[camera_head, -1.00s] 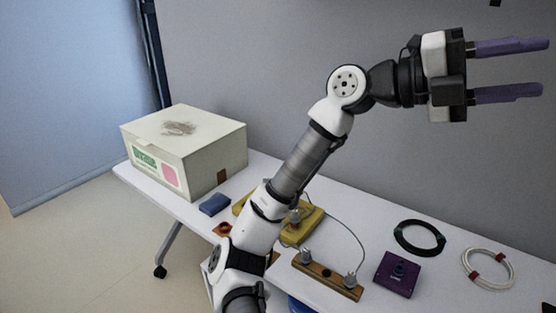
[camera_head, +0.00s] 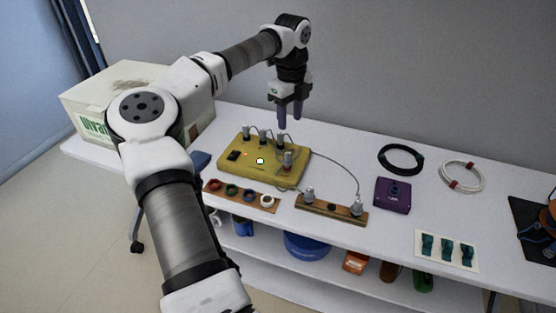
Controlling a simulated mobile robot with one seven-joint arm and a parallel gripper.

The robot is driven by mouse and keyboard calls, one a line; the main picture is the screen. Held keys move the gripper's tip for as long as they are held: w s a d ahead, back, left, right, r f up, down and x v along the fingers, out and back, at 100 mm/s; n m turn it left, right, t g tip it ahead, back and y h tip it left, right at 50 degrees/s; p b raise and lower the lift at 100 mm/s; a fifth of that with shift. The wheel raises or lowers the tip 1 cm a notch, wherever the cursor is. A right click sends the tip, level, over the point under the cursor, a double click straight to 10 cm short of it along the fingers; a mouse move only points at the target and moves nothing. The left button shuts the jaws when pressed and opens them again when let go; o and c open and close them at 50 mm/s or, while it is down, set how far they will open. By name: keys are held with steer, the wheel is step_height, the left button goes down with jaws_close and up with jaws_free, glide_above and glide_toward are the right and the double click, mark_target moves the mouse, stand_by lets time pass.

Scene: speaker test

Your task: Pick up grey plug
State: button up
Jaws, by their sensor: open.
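Several grey plugs show in the head view. A row of them (camera_head: 263,136) stands upright along the back of the yellow box (camera_head: 225,168), with dark leads. Another grey plug (camera_head: 288,160) stands near the box's right side. Two more, a left one (camera_head: 309,194) and a right one (camera_head: 356,206), stand on the wooden strip (camera_head: 332,208) in front of the box. I cannot tell which one the task means. My gripper (camera_head: 290,119) points down with purple fingers apart and empty, above and behind the box's back right part, apart from the plugs.
A strip with coloured rings (camera_head: 241,195) lies in front of the box. A purple box (camera_head: 392,196), black cable coil (camera_head: 401,158) and white coil (camera_head: 462,176) lie to the right. A cardboard box (camera_head: 98,98) stands at the left. Bins (camera_head: 306,246) sit on the lower shelf.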

mark_target(288, 153)
step_height(288, 153, down, 8)
steer(key=shift+f+p, duration=0.2)
steer(key=shift+p, duration=0.55)
steer(key=shift+s+f+p, duration=0.15)
steer(key=shift+f+p, duration=0.4)
steer(key=shift+f, duration=0.8)
steer(key=shift+s+f+p, duration=0.15)
steer(key=shift+f+p, duration=0.35)
steer(key=shift+f, duration=0.85)
steer(key=c, duration=0.9)
steer(key=shift+r, duration=0.1)
step_height(288, 153, up, 20)
steer(key=b, duration=0.3)
steer(key=shift+b, duration=0.35)
steer(key=shift+r, duration=0.1)
